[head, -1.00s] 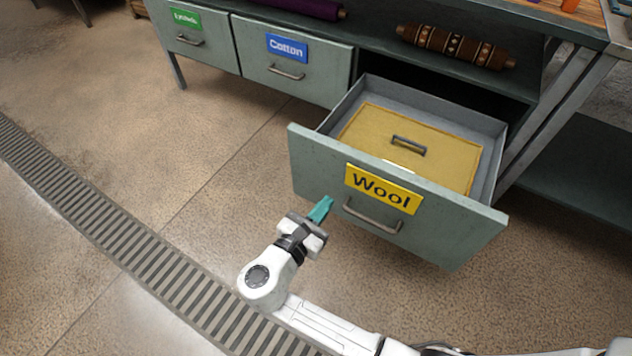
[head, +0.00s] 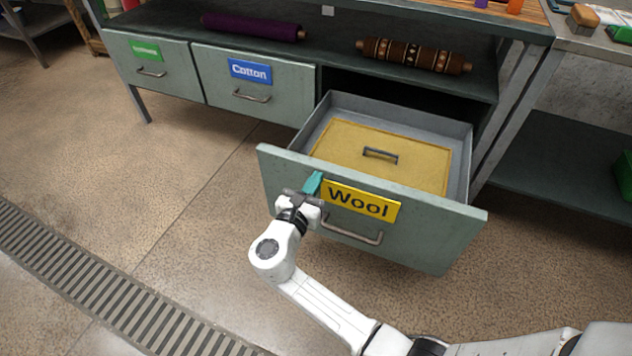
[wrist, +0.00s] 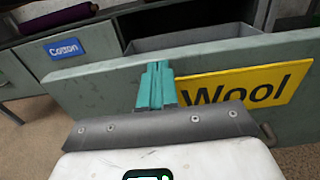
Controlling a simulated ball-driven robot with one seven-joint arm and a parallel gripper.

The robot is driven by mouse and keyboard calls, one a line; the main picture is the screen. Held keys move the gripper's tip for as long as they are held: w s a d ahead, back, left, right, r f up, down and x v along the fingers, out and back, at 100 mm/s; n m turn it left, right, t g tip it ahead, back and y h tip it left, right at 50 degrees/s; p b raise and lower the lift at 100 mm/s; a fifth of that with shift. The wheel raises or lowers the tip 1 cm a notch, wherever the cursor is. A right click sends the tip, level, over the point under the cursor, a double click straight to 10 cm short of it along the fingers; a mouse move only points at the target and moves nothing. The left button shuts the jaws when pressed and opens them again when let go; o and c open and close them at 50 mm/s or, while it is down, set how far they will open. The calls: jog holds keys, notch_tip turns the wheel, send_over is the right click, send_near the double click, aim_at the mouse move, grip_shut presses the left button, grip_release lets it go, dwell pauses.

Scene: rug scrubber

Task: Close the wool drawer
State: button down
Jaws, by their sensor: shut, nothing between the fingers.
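The wool drawer (head: 420,232) stands pulled out of the bench, with a yellow "Wool" label (head: 361,201) and a grey bar handle (head: 352,230) on its front. Inside lies a yellow panel (head: 340,142) with a dark handle. My gripper (head: 313,183) is shut and empty, its teal fingers at the drawer front just left of the label. In the wrist view the fingertips (wrist: 155,85) overlap the upper part of the drawer front (wrist: 95,90), beside the label (wrist: 245,84). I cannot tell whether they touch it.
The Cotton drawer (head: 262,106) and the green-labelled drawer (head: 152,82) are shut to the left. Rolled rugs, purple (head: 255,27) and brown patterned (head: 413,55), lie on the shelf above. A bench leg (head: 522,95) stands right of the wool drawer. Floor in front is open, with a drain grate (head: 100,290).

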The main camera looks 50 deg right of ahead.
jog(key=shift+w+d, duration=0.2)
jog(key=shift+d, duration=0.2)
jog(key=shift+d, duration=0.1)
